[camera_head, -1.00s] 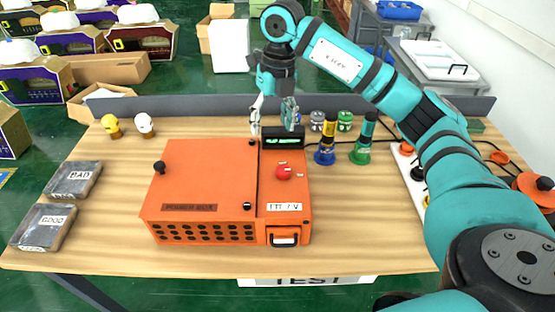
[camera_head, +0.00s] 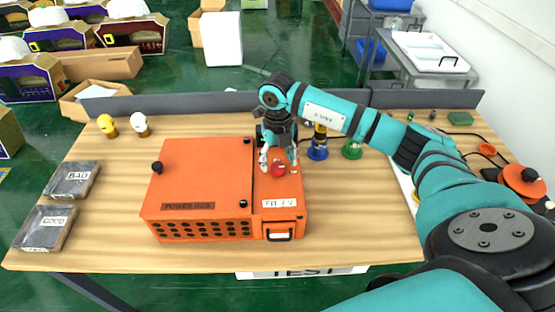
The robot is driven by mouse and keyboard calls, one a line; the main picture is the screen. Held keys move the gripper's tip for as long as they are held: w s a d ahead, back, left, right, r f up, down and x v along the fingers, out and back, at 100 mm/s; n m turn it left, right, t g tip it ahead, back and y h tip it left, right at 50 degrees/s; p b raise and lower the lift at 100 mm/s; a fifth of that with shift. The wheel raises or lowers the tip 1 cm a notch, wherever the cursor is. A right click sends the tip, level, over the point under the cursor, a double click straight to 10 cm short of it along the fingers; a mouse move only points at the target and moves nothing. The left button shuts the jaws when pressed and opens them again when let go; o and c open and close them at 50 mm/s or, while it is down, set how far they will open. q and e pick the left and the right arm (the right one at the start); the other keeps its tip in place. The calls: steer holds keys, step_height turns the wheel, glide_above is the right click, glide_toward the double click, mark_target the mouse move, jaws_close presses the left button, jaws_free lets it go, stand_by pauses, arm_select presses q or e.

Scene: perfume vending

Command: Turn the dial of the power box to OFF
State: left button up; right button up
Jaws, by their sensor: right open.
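The orange power box (camera_head: 200,182) stands on the wooden table, with a "POWER BOX" label on its front left. Its round red dial (camera_head: 278,170) sits on the narrower right section of the top. My right gripper (camera_head: 279,162) is open and points down at the dial, with one finger on each side of it. I cannot tell whether the fingers touch the dial. The gripper hides the box's display and the markings around the dial. My left gripper is not in view.
Two trays marked BAD (camera_head: 72,180) and GOOD (camera_head: 44,228) lie at the table's left. The table in front is clear.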

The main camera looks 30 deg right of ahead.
steer(key=shift+f, duration=1.1)
steer(key=c, duration=1.2)
